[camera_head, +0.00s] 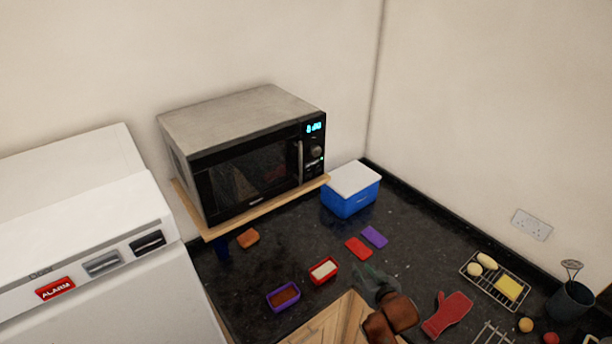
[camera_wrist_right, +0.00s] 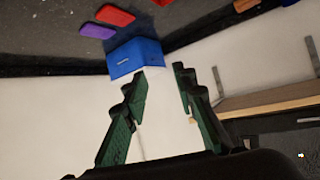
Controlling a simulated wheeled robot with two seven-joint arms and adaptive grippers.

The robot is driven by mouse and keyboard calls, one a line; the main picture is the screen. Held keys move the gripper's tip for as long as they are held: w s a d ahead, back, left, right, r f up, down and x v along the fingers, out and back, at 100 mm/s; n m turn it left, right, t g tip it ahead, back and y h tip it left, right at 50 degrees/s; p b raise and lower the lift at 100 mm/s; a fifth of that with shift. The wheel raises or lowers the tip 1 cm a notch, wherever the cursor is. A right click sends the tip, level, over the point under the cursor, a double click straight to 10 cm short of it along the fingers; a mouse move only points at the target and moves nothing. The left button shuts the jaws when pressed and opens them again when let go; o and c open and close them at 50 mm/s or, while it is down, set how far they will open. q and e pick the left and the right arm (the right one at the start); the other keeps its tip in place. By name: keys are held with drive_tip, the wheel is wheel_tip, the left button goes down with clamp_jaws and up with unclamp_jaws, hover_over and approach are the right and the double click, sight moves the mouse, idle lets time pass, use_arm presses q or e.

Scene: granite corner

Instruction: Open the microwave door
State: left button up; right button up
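The microwave (camera_head: 245,150) stands on a wooden shelf in the head view, with a grey top and black front. Its door (camera_head: 250,178) is shut, and the upright handle (camera_head: 300,162) is at the door's right side. My right gripper (camera_head: 368,274) is low over the worktop, in front of and below the microwave, apart from the handle. In the right wrist view my right gripper (camera_wrist_right: 160,74) has its green fingers spread with nothing between them. Part of the dark microwave (camera_wrist_right: 285,145) shows at the lower right there. My left gripper is not in view.
The wooden shelf (camera_head: 205,232) juts out under the microwave. A blue box with a white lid (camera_head: 350,200) stands right of it. Small tubs, including a red one (camera_head: 323,270), lie on the dark worktop. A red mitt (camera_head: 447,314) and a wire rack (camera_head: 497,280) are at the right.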

drive_tip(key=w+a+r+n+t+y, duration=0.1)
drive_tip(key=w+a+r+t+y, duration=0.15)
drive_tip(key=w+a+r, duration=0.7)
drive_tip(key=n+t+y, duration=0.2)
drive_tip(key=y, duration=0.1)
approach(301, 164)
drive_tip(key=x, duration=0.4)
drive_tip(key=p+x, duration=0.2)
drive_tip(key=x, duration=0.3)
drive_tip(key=shift+w+r, duration=0.1)
drive_tip(key=shift+r, duration=0.05)
drive_tip(key=shift+w+a+p, duration=0.35)
drive_tip(key=shift+w, duration=0.3)
drive_tip(key=shift+c, duration=0.7)
clamp_jaws()
